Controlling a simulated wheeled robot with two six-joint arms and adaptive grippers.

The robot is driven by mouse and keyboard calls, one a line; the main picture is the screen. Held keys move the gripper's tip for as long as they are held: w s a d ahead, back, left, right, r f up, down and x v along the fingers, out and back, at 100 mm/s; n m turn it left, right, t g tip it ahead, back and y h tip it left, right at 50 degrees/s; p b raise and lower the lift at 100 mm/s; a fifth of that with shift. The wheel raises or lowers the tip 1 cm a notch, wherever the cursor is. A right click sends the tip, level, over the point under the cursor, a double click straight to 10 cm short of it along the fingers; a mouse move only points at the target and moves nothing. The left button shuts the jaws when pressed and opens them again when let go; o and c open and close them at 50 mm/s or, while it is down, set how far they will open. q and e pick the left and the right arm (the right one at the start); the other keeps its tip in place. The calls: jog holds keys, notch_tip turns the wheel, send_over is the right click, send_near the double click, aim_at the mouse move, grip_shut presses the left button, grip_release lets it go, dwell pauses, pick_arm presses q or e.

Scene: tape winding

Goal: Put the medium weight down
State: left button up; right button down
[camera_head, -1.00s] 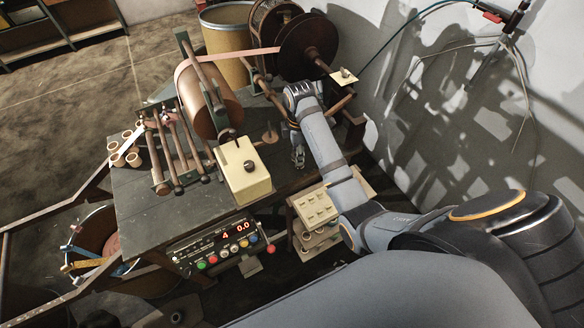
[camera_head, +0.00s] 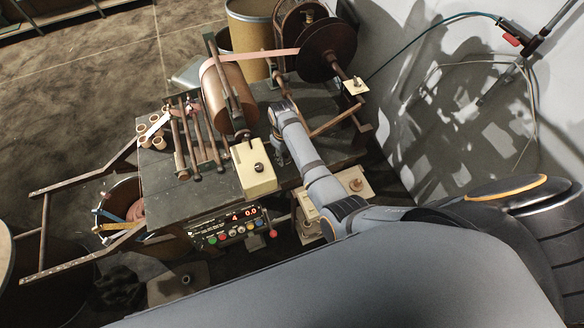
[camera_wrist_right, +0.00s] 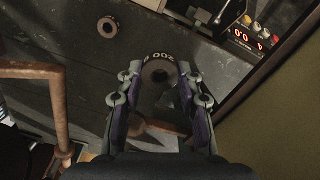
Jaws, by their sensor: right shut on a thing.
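The medium weight (camera_wrist_right: 158,62) is a dark round piece with "200" in pale marks and a lighter round middle. It shows in the right wrist view. My right gripper (camera_wrist_right: 158,78) is shut on it, one finger on each side. It is over the dark worktable (camera_wrist_right: 195,52); I cannot tell whether the weight touches the top. In the head view my right gripper (camera_head: 281,154) is low beside the cream block, mostly covered by my forearm, and the weight is hidden. My left gripper is not in view.
A small ring-shaped piece (camera_wrist_right: 108,27) lies on the table. The cream block (camera_head: 256,178), copper roll (camera_head: 226,95) and large dark reel (camera_head: 327,48) stand close by. The control panel (camera_head: 238,226) is below the front edge. A pale shelf (camera_head: 352,184) is beside the table.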

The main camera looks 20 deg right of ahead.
jog(key=b, duration=0.3)
send_over(287, 173)
notch_tip(287, 173, down, 6)
jog(key=shift+f, duration=0.1)
notch_tip(287, 173, down, 4)
jog(key=b, duration=0.4)
jog(key=shift+a+b, duration=0.1)
jog(key=shift+b, duration=0.25)
jog(key=shift+r, duration=0.25)
jog(key=c, duration=0.9)
grip_release()
jog(key=shift+f, duration=0.15)
jog(key=shift+o, duration=0.2)
jog(key=shift+r, duration=0.2)
notch_tip(287, 173, up, 12)
jog(key=p, duration=0.7)
jog(key=shift+p, duration=0.35)
